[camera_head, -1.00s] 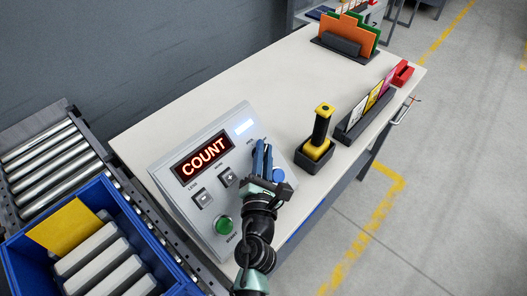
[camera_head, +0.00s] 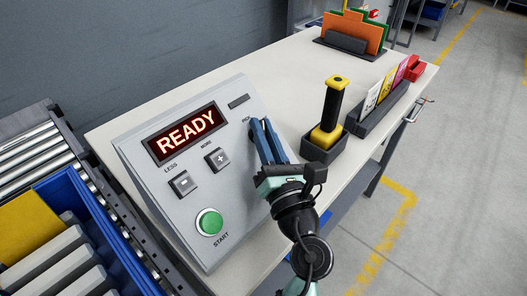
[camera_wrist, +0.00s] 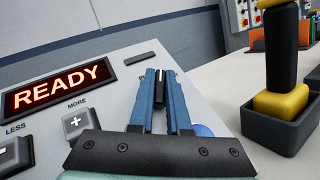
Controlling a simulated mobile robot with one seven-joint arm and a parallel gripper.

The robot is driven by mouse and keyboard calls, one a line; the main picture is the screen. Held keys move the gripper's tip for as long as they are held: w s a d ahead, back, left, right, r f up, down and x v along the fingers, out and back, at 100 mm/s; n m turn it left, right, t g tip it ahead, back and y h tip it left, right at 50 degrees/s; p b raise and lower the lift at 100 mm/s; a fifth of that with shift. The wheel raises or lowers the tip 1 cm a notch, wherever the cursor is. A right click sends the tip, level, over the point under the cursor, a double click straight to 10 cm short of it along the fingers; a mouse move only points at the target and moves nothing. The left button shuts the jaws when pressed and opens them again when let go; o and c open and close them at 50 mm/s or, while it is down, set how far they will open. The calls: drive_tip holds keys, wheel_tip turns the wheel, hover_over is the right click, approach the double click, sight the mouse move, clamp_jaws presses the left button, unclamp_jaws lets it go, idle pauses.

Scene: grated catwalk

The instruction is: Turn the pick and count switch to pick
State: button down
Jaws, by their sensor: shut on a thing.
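The grey control panel (camera_head: 150,135) has a display (camera_head: 186,131) that reads READY in lit letters. My gripper (camera_head: 262,126) is at the panel's right side, its blue fingers pointing at the panel. In the wrist view its fingers (camera_wrist: 160,76) are shut on a small dark knob (camera_wrist: 158,92), which looks like the pick and count switch. The fingers hide most of the switch and its labels, so I cannot read which way it points. A dark indicator strip (camera_head: 238,101) sits above; a blue round part (camera_wrist: 203,130) shows partly beside the fingers.
The panel also has a minus button (camera_head: 183,183), a plus button (camera_head: 217,159) and a green START button (camera_head: 209,222). A yellow-and-black handheld tool (camera_head: 331,115) stands in a holder right of my gripper. A blue bin (camera_head: 90,215) is at left.

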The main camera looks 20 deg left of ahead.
drive_tip(key=n+g+y+b, duration=0.2)
drive_tip(key=n+b, duration=0.1)
drive_tip(key=b, duration=0.1)
drive_tip(key=f+n+g+y+b, duration=0.1)
drive_tip(key=n+g+y+b, duration=0.2)
drive_tip(key=n+b, duration=0.1)
drive_tip(key=shift+f+b, duration=0.1)
drive_tip(key=shift+b, duration=0.6)
drive_tip(key=n+g+b, duration=0.1)
drive_tip(key=n+g+y+b, duration=0.1)
drive_tip(key=n+g+b, duration=0.1)
drive_tip(key=shift+r+y, duration=0.25)
drive_tip(key=shift+y, duration=0.05)
drive_tip(key=shift+r+n+g, duration=0.1)
drive_tip(key=shift+n+g, duration=0.2)
drive_tip(key=c, duration=0.9)
unclamp_jaws()
drive_tip(key=shift+a, duration=0.1)
drive_tip(key=shift+r, duration=0.1)
